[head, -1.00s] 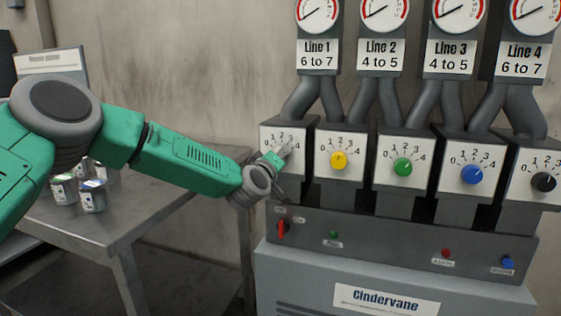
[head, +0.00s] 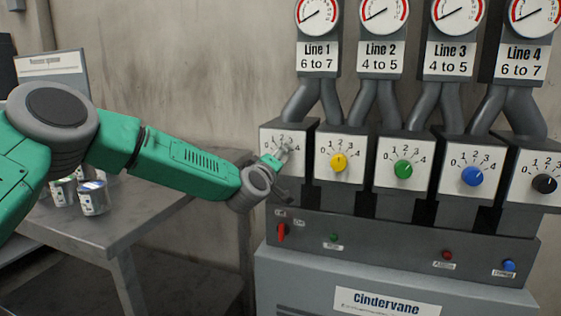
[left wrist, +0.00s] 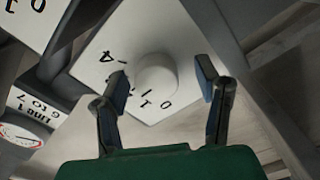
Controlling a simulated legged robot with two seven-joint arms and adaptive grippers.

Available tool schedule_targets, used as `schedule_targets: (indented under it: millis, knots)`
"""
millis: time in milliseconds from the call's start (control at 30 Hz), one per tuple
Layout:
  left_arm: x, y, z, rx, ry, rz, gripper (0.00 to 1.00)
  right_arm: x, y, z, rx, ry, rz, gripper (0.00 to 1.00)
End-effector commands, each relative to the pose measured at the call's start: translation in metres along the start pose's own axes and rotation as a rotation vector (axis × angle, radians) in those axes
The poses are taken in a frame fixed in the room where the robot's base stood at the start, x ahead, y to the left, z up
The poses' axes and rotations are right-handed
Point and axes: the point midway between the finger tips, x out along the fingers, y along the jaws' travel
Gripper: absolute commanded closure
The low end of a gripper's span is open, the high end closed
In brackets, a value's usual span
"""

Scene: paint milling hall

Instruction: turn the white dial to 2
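The white dial (left wrist: 156,74) is a round knob on a white numbered plate (left wrist: 106,62), seen upside down in the left wrist view. In the head view the plate (head: 269,140) is the leftmost of the row, and my gripper hides most or all of the dial; its pointer cannot be read. My left gripper (head: 283,157) is at this plate. In the left wrist view its two fingers (left wrist: 163,82) are apart, one on each side of the dial, with gaps visible. My right gripper is not in view.
To the right are the yellow dial (head: 338,162), green dial (head: 403,169), blue dial (head: 472,176) and black dial (head: 543,183). Below them a ledge carries a red switch (head: 282,232) and small buttons. A metal table (head: 130,220) with cans (head: 93,198) stands at left.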

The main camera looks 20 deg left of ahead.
Motion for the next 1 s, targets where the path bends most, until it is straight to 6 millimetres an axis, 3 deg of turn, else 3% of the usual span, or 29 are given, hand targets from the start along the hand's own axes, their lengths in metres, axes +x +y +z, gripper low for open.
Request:
schedule_targets:
  millis: [367,467,800,1000]
  knots:
    - [-0.006,0.002,0.001,0.001,-0.002,0.003,0.43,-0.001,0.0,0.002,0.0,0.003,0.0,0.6]
    - [-0.018,0.003,0.0,0.001,-0.002,0.004,0.43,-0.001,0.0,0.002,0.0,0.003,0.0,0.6]
    - [-0.085,0.0,-0.001,-0.001,-0.002,0.002,0.43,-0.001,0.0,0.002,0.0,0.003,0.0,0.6]
    - [-0.112,-0.001,0.0,-0.001,-0.001,0.001,0.43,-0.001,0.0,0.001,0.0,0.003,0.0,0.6]
